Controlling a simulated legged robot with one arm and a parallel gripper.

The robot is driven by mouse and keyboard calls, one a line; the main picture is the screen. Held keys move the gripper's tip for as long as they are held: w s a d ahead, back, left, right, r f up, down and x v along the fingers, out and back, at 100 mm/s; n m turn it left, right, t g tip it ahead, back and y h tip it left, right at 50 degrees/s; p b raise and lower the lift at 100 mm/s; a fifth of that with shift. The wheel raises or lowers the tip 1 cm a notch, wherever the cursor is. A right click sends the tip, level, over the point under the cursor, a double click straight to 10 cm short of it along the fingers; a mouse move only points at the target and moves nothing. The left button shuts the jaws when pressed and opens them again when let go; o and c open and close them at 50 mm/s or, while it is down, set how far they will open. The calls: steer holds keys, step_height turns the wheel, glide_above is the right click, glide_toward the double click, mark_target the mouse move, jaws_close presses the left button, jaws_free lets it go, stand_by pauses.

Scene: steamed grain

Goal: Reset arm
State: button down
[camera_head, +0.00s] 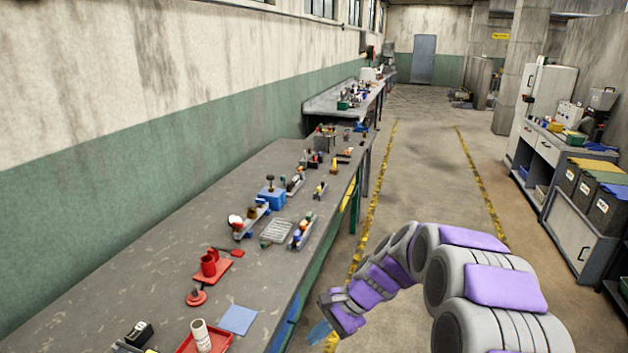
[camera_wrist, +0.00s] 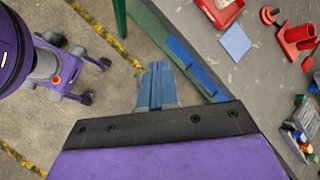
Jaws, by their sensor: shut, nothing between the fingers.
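My arm, grey with purple pads, reaches out from the lower right of the head view. It bends down beside the front edge of the long workbench (camera_head: 110,262). My gripper (camera_head: 319,332) has blue fingers and hangs over the aisle floor next to the bench edge. In the wrist view my gripper (camera_wrist: 158,82) is shut, its blue fingers together with nothing between them. The fingertips point toward the floor beside the bench's green and blue edge (camera_wrist: 190,65). My own purple and grey body shows at the left of the wrist view.
A red tray (camera_head: 205,344) with a white cylinder, a blue square (camera_head: 238,319) and red parts (camera_head: 210,266) lie on the near bench. Several small items stand farther along. The aisle floor (camera_head: 425,170) between yellow lines is clear. Cabinets with bins (camera_head: 590,190) line the right.

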steer(key=s+d+r+n+h, duration=0.2)
steer(key=s+d+n, duration=0.1)
steer(key=s, duration=0.8)
steer(key=s+d+r+n+h, duration=0.3)
steer(key=s+d, duration=0.2)
steer(key=s, duration=0.6)
steer(key=s+d+r+n+h, duration=0.2)
steer(key=s+d, duration=0.3)
steer(key=s, duration=0.6)
steer(key=shift+s+r+n+h, duration=0.2)
steer(key=shift+s+n+h, duration=0.1)
steer(key=shift+n, duration=0.6)
